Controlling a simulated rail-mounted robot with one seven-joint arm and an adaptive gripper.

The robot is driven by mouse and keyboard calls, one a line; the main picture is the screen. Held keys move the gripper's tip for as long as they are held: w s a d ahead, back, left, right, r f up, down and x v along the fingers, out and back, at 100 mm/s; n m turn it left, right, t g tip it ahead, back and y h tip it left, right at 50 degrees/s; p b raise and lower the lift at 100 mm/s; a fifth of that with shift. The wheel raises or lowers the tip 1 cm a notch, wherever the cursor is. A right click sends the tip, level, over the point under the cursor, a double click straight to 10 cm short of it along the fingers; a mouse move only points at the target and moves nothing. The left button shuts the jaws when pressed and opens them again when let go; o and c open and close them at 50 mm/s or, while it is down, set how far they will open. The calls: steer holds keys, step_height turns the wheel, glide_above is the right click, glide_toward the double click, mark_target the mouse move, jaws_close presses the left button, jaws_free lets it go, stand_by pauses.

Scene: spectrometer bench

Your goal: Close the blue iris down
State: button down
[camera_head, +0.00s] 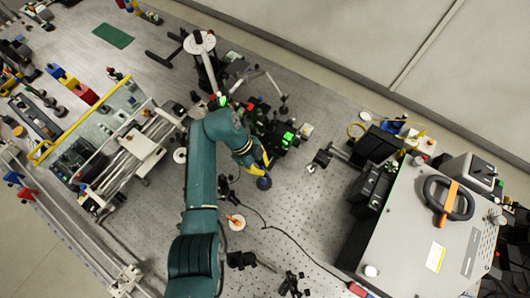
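A small round dark-blue disc (264,183), possibly the blue iris, stands over the perforated bench just below the end of my arm. Its opening and any lever are too small to make out. My teal arm reaches up the middle of the picture and bends right. My gripper (262,163), dark with yellow parts, is right above the blue disc in the picture. I cannot tell whether it touches the disc. The fingers are too small and partly hidden, so their opening does not show.
Dark optics with green lights (288,137) crowd the arm's end. A yellow-edged glass panel (88,118) and rails lie left. A cable crosses the bench. Bare bench (310,215) shows between arm and box.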

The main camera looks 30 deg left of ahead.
steer(key=a+h+b, duration=0.1)
steer(key=h+b, duration=0.1)
steer(key=b, duration=0.1)
steer(key=f+h+b, duration=0.1)
steer(key=h+b, duration=0.1)
steer(key=b, duration=0.2)
steer(key=a+h+b, duration=0.1)
steer(key=h+b, duration=0.1)
steer(key=b, duration=0.2)
steer(key=shift+a+f, duration=0.15)
steer(key=shift+a, duration=0.15)
steer(key=shift+h, duration=0.3)
steer(key=c, duration=1.1)
jaws_free()
steer(key=shift+o, duration=0.2)
